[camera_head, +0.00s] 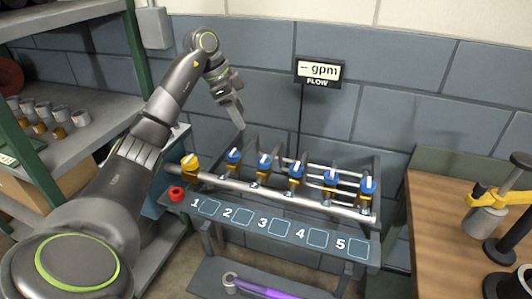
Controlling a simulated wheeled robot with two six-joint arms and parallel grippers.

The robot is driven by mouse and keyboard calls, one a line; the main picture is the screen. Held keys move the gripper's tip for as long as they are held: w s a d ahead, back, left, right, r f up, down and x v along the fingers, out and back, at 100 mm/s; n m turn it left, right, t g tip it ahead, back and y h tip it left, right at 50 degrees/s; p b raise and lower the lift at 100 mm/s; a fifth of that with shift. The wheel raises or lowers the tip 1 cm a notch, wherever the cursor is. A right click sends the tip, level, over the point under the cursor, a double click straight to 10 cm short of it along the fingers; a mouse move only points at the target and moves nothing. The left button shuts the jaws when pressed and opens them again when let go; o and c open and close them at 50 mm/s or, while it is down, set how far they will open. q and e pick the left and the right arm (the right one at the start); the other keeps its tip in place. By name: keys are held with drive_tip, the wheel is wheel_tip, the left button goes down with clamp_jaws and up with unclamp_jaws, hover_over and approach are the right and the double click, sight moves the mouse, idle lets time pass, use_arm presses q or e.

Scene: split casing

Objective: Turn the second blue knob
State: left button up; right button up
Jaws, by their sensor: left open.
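A row of several blue knobs with white pointers sits on a pipe manifold (280,198) on a grey bench. The second blue knob (264,160) from the left is near the plate mark 2, between the first blue knob (233,156) and the third blue knob (296,170). My left gripper (240,123) is in the air above the first knob, up and left of the second, fingers pointing down. It touches no knob. The gap between its fingers is hard to see from this side. My right gripper is out of view.
A yellow valve (190,163) and a red button (177,194) are at the manifold's left end. Shelves are at left; a wooden bench (440,240) with tools is at right.

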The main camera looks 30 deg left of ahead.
use_arm(q)
approach(263, 158)
drive_tip(key=p+x, duration=0.2)
drive_tip(key=x, duration=0.6)
drive_tip(key=shift+f, duration=0.15)
drive_tip(key=shift+w+d+f, duration=0.1)
drive_tip(key=shift+f, duration=0.45)
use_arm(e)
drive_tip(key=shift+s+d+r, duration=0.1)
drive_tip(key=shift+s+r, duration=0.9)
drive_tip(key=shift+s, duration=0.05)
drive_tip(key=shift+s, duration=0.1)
use_arm(q)
drive_tip(key=c, duration=1)
